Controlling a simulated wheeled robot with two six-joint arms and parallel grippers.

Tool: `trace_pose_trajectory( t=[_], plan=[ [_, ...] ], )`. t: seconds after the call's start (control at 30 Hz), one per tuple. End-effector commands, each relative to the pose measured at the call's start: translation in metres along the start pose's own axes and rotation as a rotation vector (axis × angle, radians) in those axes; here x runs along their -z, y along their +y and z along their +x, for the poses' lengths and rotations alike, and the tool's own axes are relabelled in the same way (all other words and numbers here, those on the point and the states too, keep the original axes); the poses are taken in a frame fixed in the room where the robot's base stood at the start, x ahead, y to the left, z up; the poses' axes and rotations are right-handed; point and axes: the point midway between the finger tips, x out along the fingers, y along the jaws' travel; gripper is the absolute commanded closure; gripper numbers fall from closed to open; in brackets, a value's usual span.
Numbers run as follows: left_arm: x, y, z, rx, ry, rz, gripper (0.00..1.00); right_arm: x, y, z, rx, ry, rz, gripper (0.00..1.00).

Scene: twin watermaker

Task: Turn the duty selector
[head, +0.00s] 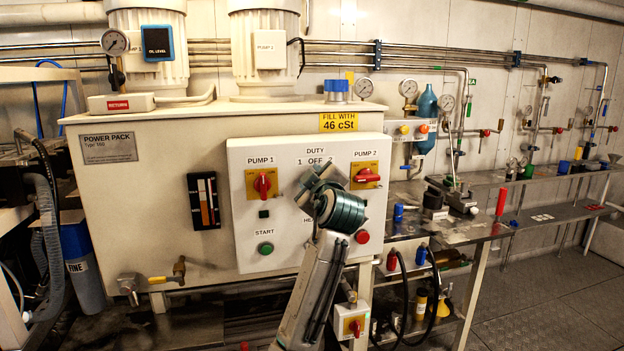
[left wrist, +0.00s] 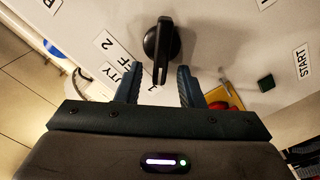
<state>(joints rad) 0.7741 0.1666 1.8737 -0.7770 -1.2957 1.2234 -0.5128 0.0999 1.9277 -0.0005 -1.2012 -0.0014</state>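The duty selector, a black knob with a bar handle (left wrist: 162,42), is on the pale control panel (head: 244,220) and shows in the left wrist view. In the head view it is hidden behind my wrist, below the DUTY 1 OFF 2 label (head: 315,155). My left gripper (left wrist: 158,76) is open. Its two fingers stand on either side of the bar's near end, with gaps visible and no clear contact. In the head view my left arm rises from the bottom centre and its wrist covers the gripper. I cannot tell which mark the bar points to. My right gripper is not in view.
A red PUMP 1 switch (head: 262,184) and a red PUMP 2 switch (head: 366,175) flank the selector area. A green START button (head: 265,249) and a red button (head: 362,237) sit lower. A bench (head: 470,232) with tools stands to the right.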

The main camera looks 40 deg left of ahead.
Motion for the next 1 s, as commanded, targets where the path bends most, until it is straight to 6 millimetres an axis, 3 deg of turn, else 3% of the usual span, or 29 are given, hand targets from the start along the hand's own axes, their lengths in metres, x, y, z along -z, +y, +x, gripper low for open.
trace_pose_trajectory(
  t=[0.23, 0.3, 0.6, 0.8, 1.0],
  plan=[
    [-0.002, 0.000, -0.020, -0.003, -0.003, -0.004, 0.65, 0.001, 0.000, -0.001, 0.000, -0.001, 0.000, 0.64],
    [-0.002, -0.001, -0.033, -0.002, -0.004, -0.006, 0.65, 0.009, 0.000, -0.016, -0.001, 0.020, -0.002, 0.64],
    [-0.002, -0.001, -0.087, -0.001, -0.004, -0.004, 0.65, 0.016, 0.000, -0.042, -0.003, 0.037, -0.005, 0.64],
    [-0.001, 0.000, -0.104, 0.000, -0.001, -0.002, 0.65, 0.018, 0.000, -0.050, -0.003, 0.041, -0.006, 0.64],
    [0.000, 0.000, -0.108, 0.000, 0.000, 0.000, 0.65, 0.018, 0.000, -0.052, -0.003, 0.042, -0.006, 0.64]
  ],
)
